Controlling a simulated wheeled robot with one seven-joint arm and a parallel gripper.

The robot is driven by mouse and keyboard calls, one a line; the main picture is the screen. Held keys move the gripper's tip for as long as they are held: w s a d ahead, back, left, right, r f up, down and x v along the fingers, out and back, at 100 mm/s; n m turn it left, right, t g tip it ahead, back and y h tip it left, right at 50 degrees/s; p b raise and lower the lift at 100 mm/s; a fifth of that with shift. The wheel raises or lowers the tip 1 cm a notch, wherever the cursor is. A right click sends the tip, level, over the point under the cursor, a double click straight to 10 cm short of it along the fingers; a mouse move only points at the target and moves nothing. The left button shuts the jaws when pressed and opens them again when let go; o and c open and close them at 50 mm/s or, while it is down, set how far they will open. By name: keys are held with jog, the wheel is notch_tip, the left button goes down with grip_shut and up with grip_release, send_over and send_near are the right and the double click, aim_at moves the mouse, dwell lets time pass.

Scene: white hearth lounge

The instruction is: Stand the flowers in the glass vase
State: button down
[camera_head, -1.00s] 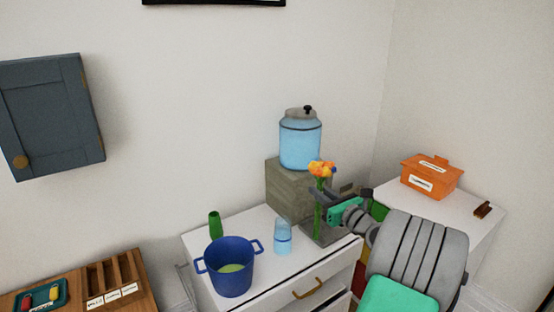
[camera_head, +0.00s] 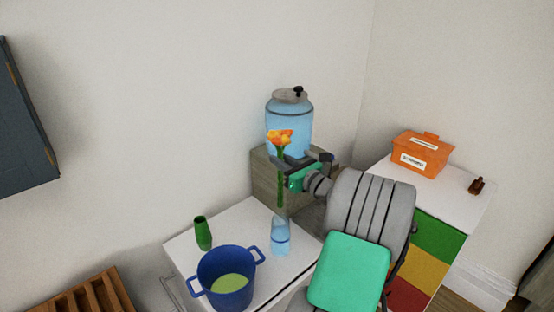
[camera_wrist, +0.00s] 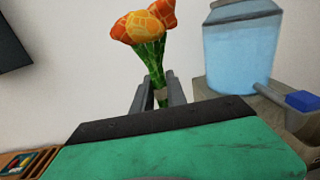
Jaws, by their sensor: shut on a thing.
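The flowers (camera_head: 280,139), orange and yellow blooms on green stems, are held upright in my gripper (camera_head: 283,168). In the wrist view the flowers (camera_wrist: 146,27) rise between the two grey fingers of my gripper (camera_wrist: 158,98), which are shut on the stems. The stem ends hang just above the glass vase (camera_head: 280,238) in the head view; I cannot tell whether they are right over its mouth. The glass vase is clear, with bluish water in it, and stands upright on the white cabinet top. The wrist view does not show the vase.
A blue pot (camera_head: 226,281) with green contents and a green vase (camera_head: 203,234) stand left of the glass vase. Behind is a water dispenser (camera_head: 289,122) on a grey block (camera_head: 262,178). An orange box (camera_head: 421,156) sits on the right-hand cabinet.

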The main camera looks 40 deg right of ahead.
jog(key=shift+s+d+r+p, duration=0.1)
jog(key=shift+d+p, duration=0.05)
jog(key=shift+p, duration=0.4)
jog(key=b, duration=0.2)
send_over(281, 206)
jog(key=shift+f, duration=2.15)
jog(key=shift+w+d, duration=0.25)
jog(key=shift+d, duration=0.05)
jog(key=shift+p, duration=1)
jog(key=shift+f, duration=0.1)
jog(key=shift+f+b, duration=3.1)
jog(key=shift+f, duration=2.8)
